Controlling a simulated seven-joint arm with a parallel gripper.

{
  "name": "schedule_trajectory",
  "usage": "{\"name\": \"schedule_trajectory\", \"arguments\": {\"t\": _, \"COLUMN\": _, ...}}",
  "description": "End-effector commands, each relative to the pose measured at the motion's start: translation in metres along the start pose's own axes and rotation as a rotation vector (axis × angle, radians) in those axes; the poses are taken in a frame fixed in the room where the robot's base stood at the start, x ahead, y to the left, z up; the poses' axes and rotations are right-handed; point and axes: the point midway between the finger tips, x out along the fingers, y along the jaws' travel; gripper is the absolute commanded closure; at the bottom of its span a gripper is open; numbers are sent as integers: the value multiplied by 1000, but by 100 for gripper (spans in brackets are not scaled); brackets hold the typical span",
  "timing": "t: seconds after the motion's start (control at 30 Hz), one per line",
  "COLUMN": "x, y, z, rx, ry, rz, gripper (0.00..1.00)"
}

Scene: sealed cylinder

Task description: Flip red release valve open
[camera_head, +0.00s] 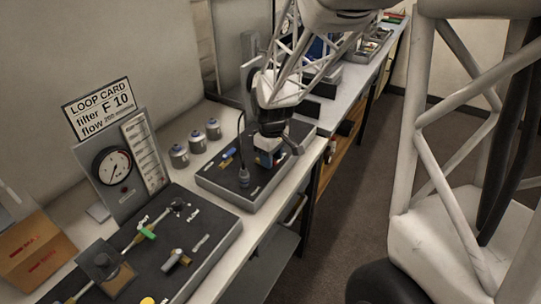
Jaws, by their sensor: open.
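My gripper (281,148) is open and points down over the right part of a black panel (215,177) in a grey frame on the bench. A small block with blue and pale faces (265,159) sits right under it, partly covered by the gripper. I cannot tell whether the fingers touch it. No red valve can be made out clearly; the gripper may hide it. A dark cylindrical fitting with a cable (243,174) stands on the same panel, with a blue and yellow piece (229,154) behind it.
A nearer panel (215,243) carries a green-handled valve (146,231), a grey valve (176,259) and a filter bowl (106,269). A gauge board (118,187) with a "LOOP CARD" sign (99,108) stands behind. Metal canisters (197,143) and a cardboard box (35,249) flank it.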

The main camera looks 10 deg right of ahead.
Motion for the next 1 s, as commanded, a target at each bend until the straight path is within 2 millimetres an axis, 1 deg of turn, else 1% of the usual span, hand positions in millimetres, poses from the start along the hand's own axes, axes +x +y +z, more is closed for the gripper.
{"name": "schedule_trajectory", "arguments": {"t": 0.33, "x": 2, "y": 0, "z": 0, "rx": 0, "ry": 0, "rz": 0, "gripper": 58}}
{"name": "schedule_trajectory", "arguments": {"t": 0.6, "x": 2, "y": 0, "z": 0, "rx": 0, "ry": 1, "rz": 0, "gripper": 100}}
{"name": "schedule_trajectory", "arguments": {"t": 0.8, "x": 2, "y": 0, "z": 0, "rx": -12, "ry": 0, "rz": 0, "gripper": 100}}
{"name": "schedule_trajectory", "arguments": {"t": 1.0, "x": 2, "y": 3, "z": 0, "rx": -87, "ry": 1, "rz": 1, "gripper": 100}}
